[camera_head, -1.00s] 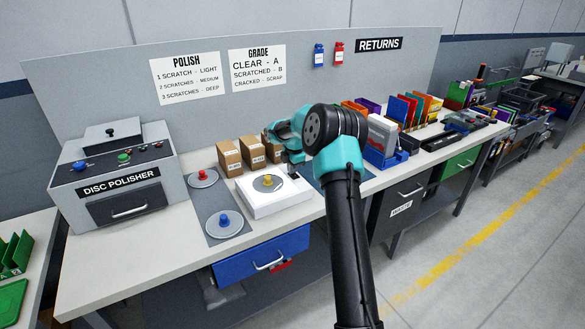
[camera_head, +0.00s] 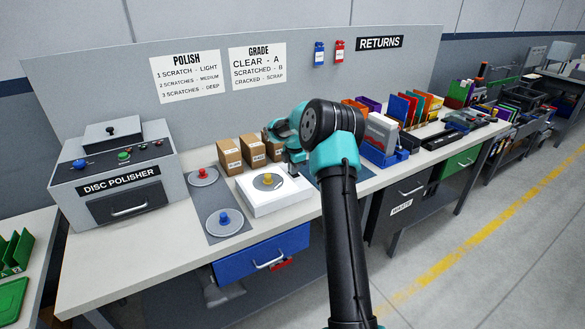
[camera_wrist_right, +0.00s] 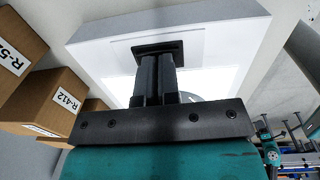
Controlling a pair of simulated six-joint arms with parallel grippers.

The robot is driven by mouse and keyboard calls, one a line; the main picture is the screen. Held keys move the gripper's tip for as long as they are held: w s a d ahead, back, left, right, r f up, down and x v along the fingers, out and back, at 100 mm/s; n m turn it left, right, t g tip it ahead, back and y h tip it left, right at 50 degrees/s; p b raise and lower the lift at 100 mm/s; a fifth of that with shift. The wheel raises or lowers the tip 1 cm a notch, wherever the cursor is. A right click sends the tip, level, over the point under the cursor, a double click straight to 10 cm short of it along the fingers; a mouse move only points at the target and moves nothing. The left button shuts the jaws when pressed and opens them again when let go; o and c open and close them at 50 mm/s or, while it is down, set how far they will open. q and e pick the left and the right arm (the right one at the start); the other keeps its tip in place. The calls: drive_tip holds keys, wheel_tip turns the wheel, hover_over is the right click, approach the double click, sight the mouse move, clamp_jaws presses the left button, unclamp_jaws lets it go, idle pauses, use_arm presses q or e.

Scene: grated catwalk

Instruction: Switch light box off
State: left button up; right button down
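The white light box (camera_head: 285,199) sits on the bench. A grey disc with a yellow knob (camera_head: 267,180) lies on its pale top. In the right wrist view the light box (camera_wrist_right: 215,32) fills the upper middle, its panel bright white, and a dark rectangular switch (camera_wrist_right: 176,46) sits on it. My right gripper (camera_head: 294,172) is over the far right corner of the box. In the wrist view its two fingers (camera_wrist_right: 157,62) are together with nothing seen between them, tips at the switch. Whether they touch it is unclear. My left gripper is not in view.
Cardboard boxes (camera_head: 229,156) stand behind the light box; the labelled ones show close in the wrist view (camera_wrist_right: 62,100). A grey mat with red-knob and blue-knob discs (camera_head: 224,223) lies left. The disc polisher (camera_head: 115,180) stands farther left. A blue drawer (camera_head: 261,256) is below.

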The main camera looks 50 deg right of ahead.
drive_tip(key=shift+s+f, duration=0.15)
drive_tip(key=shift+s, duration=0.05)
drive_tip(key=shift+r, duration=0.5)
wheel_tip(320, 180, up, 13)
drive_tip(key=shift+s+a+r, duration=0.15)
drive_tip(key=shift+s+a, duration=0.05)
drive_tip(key=shift+s, duration=0.1)
drive_tip(key=shift+w+d+r+t, duration=0.1)
drive_tip(key=shift+d+t, duration=0.2)
drive_tip(key=shift+t, duration=0.1)
idle(0.4)
